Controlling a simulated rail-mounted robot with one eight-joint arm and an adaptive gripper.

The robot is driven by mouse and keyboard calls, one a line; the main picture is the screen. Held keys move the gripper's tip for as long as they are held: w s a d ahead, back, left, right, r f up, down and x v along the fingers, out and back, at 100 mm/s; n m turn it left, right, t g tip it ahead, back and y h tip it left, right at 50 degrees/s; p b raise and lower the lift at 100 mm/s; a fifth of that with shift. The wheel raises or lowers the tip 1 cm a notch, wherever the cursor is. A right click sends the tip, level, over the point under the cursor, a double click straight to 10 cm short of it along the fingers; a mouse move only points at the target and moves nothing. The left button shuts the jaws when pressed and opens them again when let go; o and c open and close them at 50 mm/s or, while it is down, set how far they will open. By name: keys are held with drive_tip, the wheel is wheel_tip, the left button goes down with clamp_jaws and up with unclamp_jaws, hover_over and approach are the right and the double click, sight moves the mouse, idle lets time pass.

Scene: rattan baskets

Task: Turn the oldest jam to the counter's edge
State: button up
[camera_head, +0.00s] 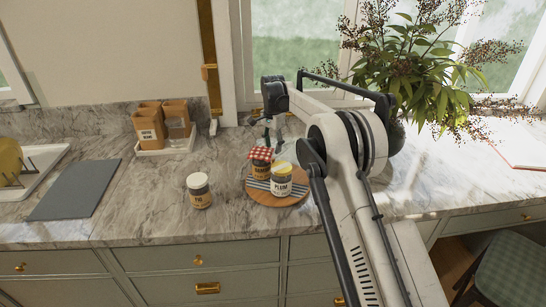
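A round wooden board (262,198) with a dark striped patch stands near the counter's front edge. On it are a jar with a red checked lid (261,155), its label partly hidden, and a jar labelled PLUM (281,185) with a yellow lid, in front and to the right. A jar labelled FIG (199,195) with a white lid stands on the bare counter left of the board. No dates are readable. My gripper (273,140) points down just behind the jars. Its fingertips are small and partly hidden, so I cannot tell whether it is open or holds anything.
Wooden canisters (150,126) on a white tray stand at the back left. A grey mat (75,188) and a white sink or rack (30,170) lie farther left. A leafy plant (430,75) stands behind my arm. The counter around the fig jar is clear.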

wheel_tip(320, 180, down, 6)
drive_tip(key=shift+r+p, duration=0.15)
drive_tip(key=shift+p, duration=0.2)
clamp_jaws()
